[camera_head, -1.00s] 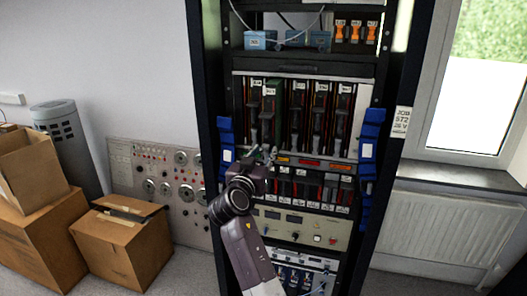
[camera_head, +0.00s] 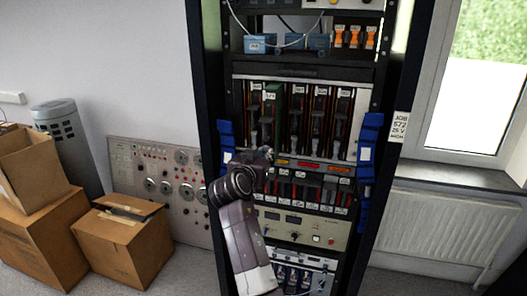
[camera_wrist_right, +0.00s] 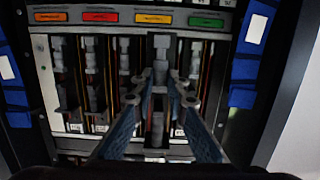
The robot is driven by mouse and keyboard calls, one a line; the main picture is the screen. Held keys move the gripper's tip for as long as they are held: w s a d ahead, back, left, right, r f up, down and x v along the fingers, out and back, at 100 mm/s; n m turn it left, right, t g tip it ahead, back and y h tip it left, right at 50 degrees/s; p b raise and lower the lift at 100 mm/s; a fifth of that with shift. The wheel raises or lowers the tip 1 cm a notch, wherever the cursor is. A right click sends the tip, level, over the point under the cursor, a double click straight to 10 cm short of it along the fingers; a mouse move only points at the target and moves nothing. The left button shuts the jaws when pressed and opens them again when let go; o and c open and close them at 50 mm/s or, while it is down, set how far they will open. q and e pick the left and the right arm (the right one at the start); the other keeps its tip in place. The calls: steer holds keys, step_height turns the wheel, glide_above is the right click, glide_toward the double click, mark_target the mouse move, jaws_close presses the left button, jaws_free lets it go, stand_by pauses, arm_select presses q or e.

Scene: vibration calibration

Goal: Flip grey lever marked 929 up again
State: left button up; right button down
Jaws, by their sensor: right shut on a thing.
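The rack's row of slots holds several upright grey levers (camera_head: 321,112), with small white labels above them that are too small to read, so I cannot tell which is 929. My right gripper (camera_head: 267,157) is at the lower left of this row in the head view, its fingertips hard to make out. In the right wrist view, which looks upside down, the right gripper (camera_wrist_right: 162,80) has its two blue-grey fingers closed on either side of a grey lever (camera_wrist_right: 160,42). The fingers hide part of that lever. My left gripper is not in view.
Blue holders (camera_head: 370,140) flank the slots on both rack posts. Coloured labels (camera_head: 310,164) and a row of small red-and-black switches (camera_head: 310,186) sit below the slots. Cardboard boxes (camera_head: 125,245) stand on the floor at left; a radiator (camera_head: 435,228) is at right.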

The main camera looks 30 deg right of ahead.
mark_target(265, 123)
stand_by(0.3)
steer(key=c, duration=1.9)
jaws_free()
step_height(265, 123, up, 10)
steer(key=shift+f, duration=0.1)
